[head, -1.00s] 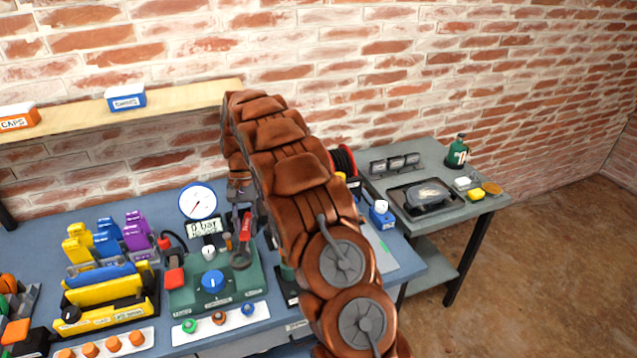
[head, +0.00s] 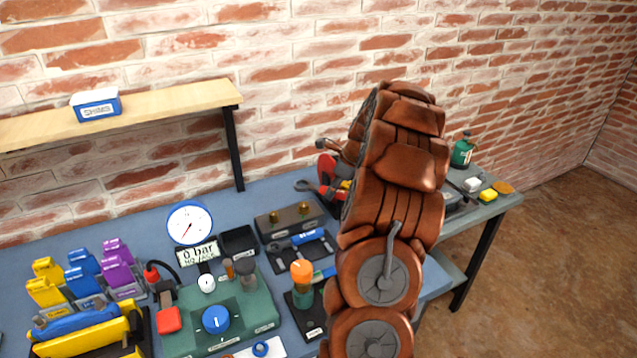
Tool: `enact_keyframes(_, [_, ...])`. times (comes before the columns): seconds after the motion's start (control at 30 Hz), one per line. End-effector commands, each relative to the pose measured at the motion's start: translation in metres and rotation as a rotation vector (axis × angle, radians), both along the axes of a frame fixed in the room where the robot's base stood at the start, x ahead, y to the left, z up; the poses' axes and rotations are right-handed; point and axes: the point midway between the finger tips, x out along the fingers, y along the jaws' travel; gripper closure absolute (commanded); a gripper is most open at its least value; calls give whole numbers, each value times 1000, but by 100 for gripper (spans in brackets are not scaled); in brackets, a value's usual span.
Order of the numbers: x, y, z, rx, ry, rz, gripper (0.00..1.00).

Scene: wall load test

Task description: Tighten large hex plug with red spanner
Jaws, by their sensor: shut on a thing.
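My gripper (head: 333,150) is mostly hidden behind my copper-coloured arm, over the back of the bench right of the shelf. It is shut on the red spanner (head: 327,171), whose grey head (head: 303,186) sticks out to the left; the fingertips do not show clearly. The green test block (head: 265,309) stands on the bench at front left, with a blue knob (head: 215,319) on top. A dark grey plug (head: 247,273), which looks like the large hex plug, stands upright at its back right, next to a thinner brown one (head: 228,270). The spanner is clear of both.
The gauge (head: 189,223) stands behind the block above a display reading 0 bar. An orange-topped tool (head: 302,272) stands upright right of the block. A blue-handled wrench (head: 308,237) lies on a black tray. The wooden shelf (head: 180,100) overhangs the bench at left.

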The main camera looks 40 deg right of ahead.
Motion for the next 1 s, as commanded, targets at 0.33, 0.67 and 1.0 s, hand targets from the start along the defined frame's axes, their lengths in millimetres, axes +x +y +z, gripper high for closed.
enact_keyframes(0.33, [-4, -4, -7, 1, 0, -35, 100])
enact_keyframes(0.67, [-4, -4, -28, 2, 1, -34, 100])
enact_keyframes(1.0, [-4, -3, -47, 3, 2, -32, 100])
